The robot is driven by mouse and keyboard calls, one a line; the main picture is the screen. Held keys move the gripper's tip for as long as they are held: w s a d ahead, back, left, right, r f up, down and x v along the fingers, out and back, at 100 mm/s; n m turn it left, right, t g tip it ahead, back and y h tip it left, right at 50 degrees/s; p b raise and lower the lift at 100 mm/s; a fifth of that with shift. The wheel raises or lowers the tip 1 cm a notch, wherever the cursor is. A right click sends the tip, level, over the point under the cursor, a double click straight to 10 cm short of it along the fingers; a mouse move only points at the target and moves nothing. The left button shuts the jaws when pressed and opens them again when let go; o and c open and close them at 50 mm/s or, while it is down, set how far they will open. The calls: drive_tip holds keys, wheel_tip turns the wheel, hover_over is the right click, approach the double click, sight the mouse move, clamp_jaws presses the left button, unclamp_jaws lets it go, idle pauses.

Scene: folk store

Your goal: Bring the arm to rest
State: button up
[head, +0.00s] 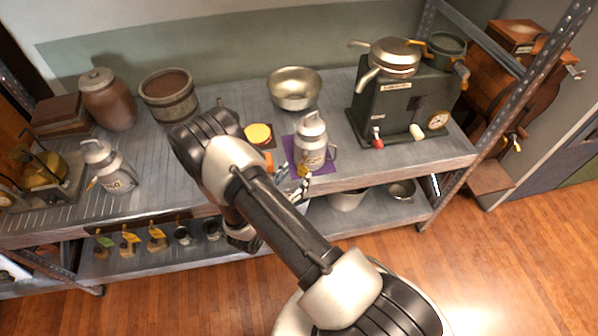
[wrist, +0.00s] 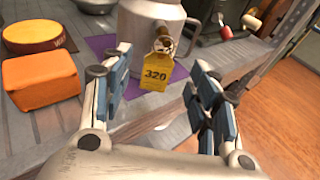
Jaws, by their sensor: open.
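My arm reaches from the lower right of the head view over the front of the shelf. My gripper (head: 293,186) is open and empty at the shelf's front edge, partly hidden by my arm. In the wrist view its two fingers (wrist: 160,98) stand apart. Just beyond them is a grey metal jug (wrist: 150,35) with a yellow tag (wrist: 155,75) reading 320. The jug (head: 310,145) stands upright on a purple cloth (head: 289,148) in the head view. No finger visibly touches the jug.
An orange block (wrist: 40,82) and a round yellow-topped item (wrist: 38,33) lie left of the jug. A metal bowl (head: 294,88) stands behind it, a green machine (head: 400,108) to its right. The lower shelf holds a pot (head: 347,199). Wooden floor (head: 520,240) is clear at right.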

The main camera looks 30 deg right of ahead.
drive_tip(key=v, duration=0.8)
drive_tip(key=shift+a, duration=0.15)
drive_tip(key=shift+s, duration=0.15)
drive_tip(key=s+d+r+m+g+y, duration=0.1)
drive_tip(key=s+d+r+m+g, duration=0.3)
drive_tip(key=r+m, duration=0.45)
drive_tip(key=s+d+r+m+g, duration=0.2)
drive_tip(key=s+r+m+g, duration=0.3)
drive_tip(key=r, duration=0.6)
drive_tip(key=s+a+r+m+t+y, duration=0.5)
drive_tip(key=s+a+r+m+y, duration=0.5)
drive_tip(key=s+r+m+y, duration=0.1)
drive_tip(key=shift+s+a+r+y, duration=0.2)
drive_tip(key=shift+a+r+y, duration=0.25)
drive_tip(key=shift+r, duration=0.3)
drive_tip(key=shift+d, duration=0.1)
